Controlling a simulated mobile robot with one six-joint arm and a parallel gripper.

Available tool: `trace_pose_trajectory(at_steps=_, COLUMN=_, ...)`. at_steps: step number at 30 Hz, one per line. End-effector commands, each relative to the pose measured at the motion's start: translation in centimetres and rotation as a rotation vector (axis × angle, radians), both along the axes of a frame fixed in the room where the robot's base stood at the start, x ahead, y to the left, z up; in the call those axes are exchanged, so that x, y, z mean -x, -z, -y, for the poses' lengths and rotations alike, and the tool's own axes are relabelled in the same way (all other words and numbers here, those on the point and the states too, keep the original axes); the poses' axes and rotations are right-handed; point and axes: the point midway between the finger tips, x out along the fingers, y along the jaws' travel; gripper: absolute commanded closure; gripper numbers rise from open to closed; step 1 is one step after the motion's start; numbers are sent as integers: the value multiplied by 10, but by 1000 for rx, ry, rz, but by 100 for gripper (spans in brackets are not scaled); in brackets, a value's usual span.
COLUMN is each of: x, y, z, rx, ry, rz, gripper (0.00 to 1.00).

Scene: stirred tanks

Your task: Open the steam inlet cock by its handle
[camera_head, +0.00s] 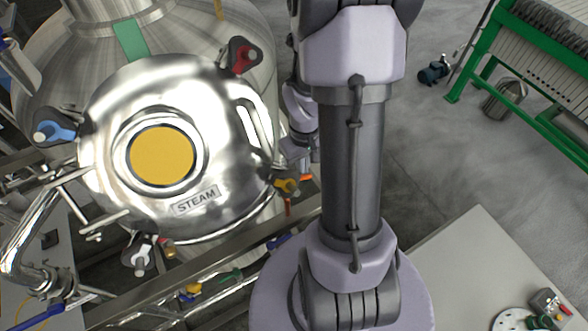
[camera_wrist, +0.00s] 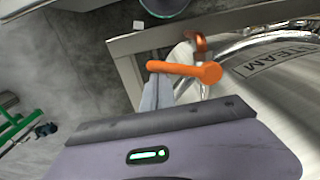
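The cock's orange handle (camera_wrist: 182,69) shows in the wrist view, with a round hub at its right end and a bar running left. A copper-coloured pipe end (camera_wrist: 198,42) is just above it.
A metal rail (camera_head: 215,268) runs below. A pale table (camera_head: 470,265) stands at right; open floor lies beyond.

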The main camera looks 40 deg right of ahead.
Motion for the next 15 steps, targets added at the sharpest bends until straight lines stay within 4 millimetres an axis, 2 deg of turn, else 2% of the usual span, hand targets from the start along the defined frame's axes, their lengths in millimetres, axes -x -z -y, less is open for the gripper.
trace_pose_trajectory(at_steps=9, x=8, y=0, z=-1, rx=0, ry=0, rz=0, gripper=100)
trace_pose_trajectory(at_steps=15, x=4, y=0, z=-1, rx=1, ry=-1, rz=1, gripper=100)
